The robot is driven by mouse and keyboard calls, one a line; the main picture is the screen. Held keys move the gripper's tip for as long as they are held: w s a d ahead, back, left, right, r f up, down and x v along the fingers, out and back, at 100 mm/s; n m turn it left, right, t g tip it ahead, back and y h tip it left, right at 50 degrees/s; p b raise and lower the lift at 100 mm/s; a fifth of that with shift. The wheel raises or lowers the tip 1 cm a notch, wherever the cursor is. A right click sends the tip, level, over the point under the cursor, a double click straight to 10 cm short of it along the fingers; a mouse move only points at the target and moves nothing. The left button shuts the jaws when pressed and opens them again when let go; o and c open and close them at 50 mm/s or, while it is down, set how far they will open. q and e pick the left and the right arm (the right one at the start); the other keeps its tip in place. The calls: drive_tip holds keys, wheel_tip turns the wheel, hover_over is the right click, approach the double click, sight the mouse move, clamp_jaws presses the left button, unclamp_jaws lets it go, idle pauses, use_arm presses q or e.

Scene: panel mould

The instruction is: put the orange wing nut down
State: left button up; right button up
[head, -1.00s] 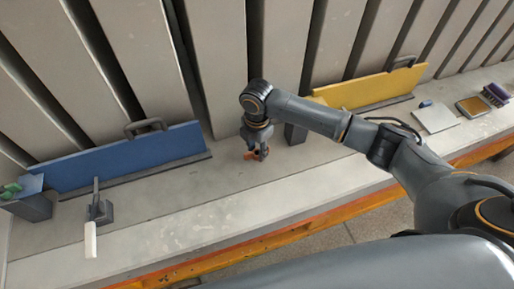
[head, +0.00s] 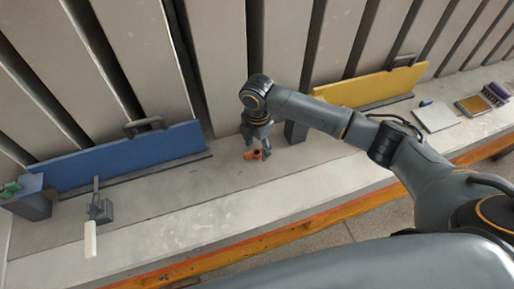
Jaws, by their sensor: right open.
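The orange wing nut (head: 254,155) is small and sits on the grey ledge, between the fingers of my right gripper (head: 257,152). The gripper points down over it with its fingers spread. Whether a finger still touches the nut is too small to tell. My left gripper is not in view.
A blue panel (head: 120,158) with a handle stands at the left, and a yellow panel (head: 370,88) at the right. A grey block (head: 295,132) stands close right of my gripper. A white-handled tool (head: 91,238) lies at the left. The ledge (head: 190,205) in front is clear.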

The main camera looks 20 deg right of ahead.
wheel_tip(320, 180, up, 11)
drive_tip(key=shift+b, duration=0.45)
drive_tip(key=shift+f, duration=0.1)
